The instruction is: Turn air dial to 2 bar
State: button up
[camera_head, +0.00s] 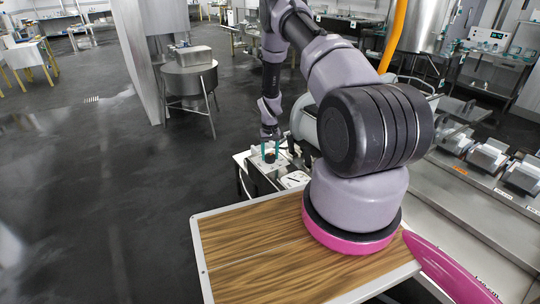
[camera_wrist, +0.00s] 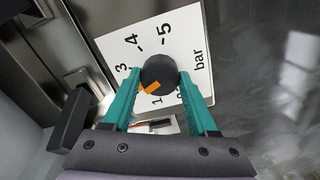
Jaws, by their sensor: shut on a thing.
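The air dial is a round black knob (camera_wrist: 160,70) with an orange pointer (camera_wrist: 151,88), on a white scale plate (camera_wrist: 200,55) marked in bar. In the wrist view the pointer aims to the lower left, near the 1 and towards the left finger. The 3, 4 and 5 show; the 2 is not visible, and the left finger covers part of the scale. My gripper (camera_wrist: 161,98) has teal fingers on both sides of the knob and is shut on it. In the head view my gripper (camera_head: 270,149) reaches down onto the small panel unit.
A dark handle-like block (camera_wrist: 68,122) stands left of the fingers in the wrist view. In the head view a wood-topped table (camera_head: 250,245) is in front, a steel counter with presses (camera_head: 487,156) is at right, and open floor (camera_head: 110,200) is at left.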

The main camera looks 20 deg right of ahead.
aim_at(270, 155)
jog(key=o, duration=1.4)
jog(key=shift+r, duration=0.1)
notch_tip(270, 155, up, 11)
jog(key=shift+f, duration=0.15)
